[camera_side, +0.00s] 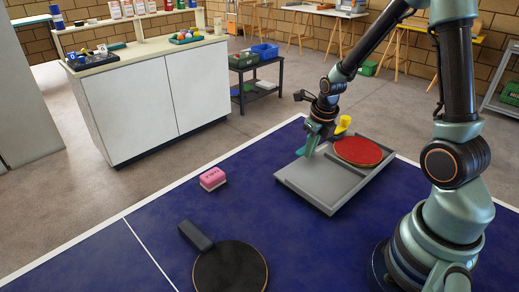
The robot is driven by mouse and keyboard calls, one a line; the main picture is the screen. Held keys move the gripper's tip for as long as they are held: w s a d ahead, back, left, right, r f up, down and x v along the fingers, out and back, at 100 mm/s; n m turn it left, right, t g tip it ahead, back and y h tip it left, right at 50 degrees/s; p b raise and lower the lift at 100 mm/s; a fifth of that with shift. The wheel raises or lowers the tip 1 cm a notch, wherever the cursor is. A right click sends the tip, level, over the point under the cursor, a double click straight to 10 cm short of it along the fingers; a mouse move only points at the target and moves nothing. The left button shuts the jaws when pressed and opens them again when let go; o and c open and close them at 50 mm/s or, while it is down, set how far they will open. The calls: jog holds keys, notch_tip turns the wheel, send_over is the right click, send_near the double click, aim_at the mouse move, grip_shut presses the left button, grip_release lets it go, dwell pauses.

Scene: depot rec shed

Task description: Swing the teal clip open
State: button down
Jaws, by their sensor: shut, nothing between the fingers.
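A grey tray (321,195) lies on the blue table with a raised divider between its compartments. A small teal piece (300,152), which looks like the clip, shows at the tray's far left edge, right beside my fingertips. It is too small and partly hidden to tell whether it is swung open or closed, or whether I touch it. My gripper (310,150) points down at that edge, shut and empty. A red paddle (358,151) lies on the tray's right part, and a yellow piece (343,124) shows behind my gripper.
A pink block (213,179) with lettering sits left of the tray. A black paddle (230,270) lies at the front of the blue table (150,230). The table between them and the tray is clear. A white cabinet (150,105) stands beyond the far edge.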

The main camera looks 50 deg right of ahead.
jog(key=shift+w+a, duration=0.1)
jog(key=shift+w, duration=0.15)
jog(key=shift+w+a, duration=0.2)
jog(key=shift+w, duration=0.9)
jog(key=shift+w+d, duration=0.15)
jog(key=shift+w, duration=0.6)
jog(key=shift+w+d, duration=0.2)
jog(key=shift+w, duration=0.25)
jog(key=shift+w+d, duration=0.1)
